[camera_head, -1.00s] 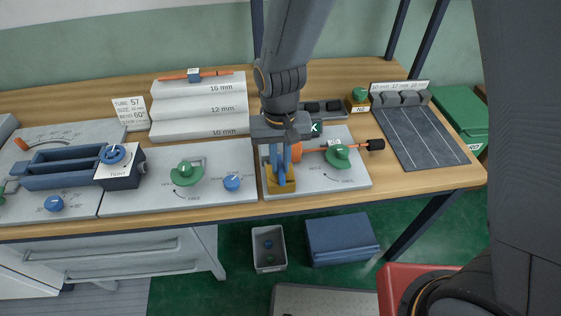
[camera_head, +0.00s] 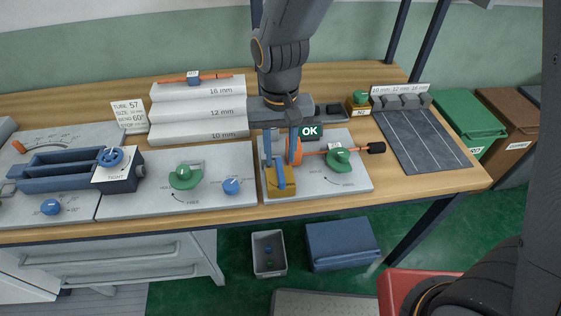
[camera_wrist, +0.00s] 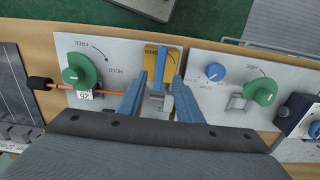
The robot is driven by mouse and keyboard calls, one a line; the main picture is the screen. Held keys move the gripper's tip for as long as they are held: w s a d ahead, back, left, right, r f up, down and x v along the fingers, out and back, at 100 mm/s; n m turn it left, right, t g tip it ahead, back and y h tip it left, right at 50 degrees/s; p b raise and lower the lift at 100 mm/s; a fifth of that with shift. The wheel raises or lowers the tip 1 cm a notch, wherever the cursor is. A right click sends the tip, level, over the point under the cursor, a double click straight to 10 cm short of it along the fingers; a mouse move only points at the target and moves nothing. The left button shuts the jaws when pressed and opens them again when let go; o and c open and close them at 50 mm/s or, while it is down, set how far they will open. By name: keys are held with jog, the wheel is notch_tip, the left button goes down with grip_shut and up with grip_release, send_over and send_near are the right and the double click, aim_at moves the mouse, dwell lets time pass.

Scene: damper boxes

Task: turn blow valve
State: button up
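The blow valve appears to be the yellow block (camera_head: 275,188) with a blue lever (camera_head: 281,175), at the left edge of the right-hand grey panel. In the wrist view the yellow block (camera_wrist: 150,52) and the lever (camera_wrist: 161,66) lie just beyond my fingertips, in line with the gap. My gripper (camera_head: 281,160) is open above the block, one blue finger to each side of the lever. It also shows open in the wrist view (camera_wrist: 160,77). I cannot tell whether a finger touches the lever. A green "OK" display (camera_head: 310,132) stands behind the panel.
An orange tube (camera_head: 318,152) runs over the same panel through a green clamp knob (camera_head: 338,157) to a black plug (camera_head: 376,148). Left of the block are a blue dial (camera_head: 231,186) and another green knob (camera_head: 184,177). The stepped rack (camera_head: 200,108) stands behind.

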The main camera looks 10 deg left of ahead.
jog(key=shift+r, duration=1.35)
jog(key=shift+d, duration=0.1)
jog(key=s+d+r+m+t, duration=0.1)
jog(key=s+d+m, duration=0.1)
jog(key=d, duration=2.2)
jog(key=shift+s+d+m, duration=0.15)
jog(key=shift+s+m, duration=0.15)
jog(key=shift+s, duration=0.1)
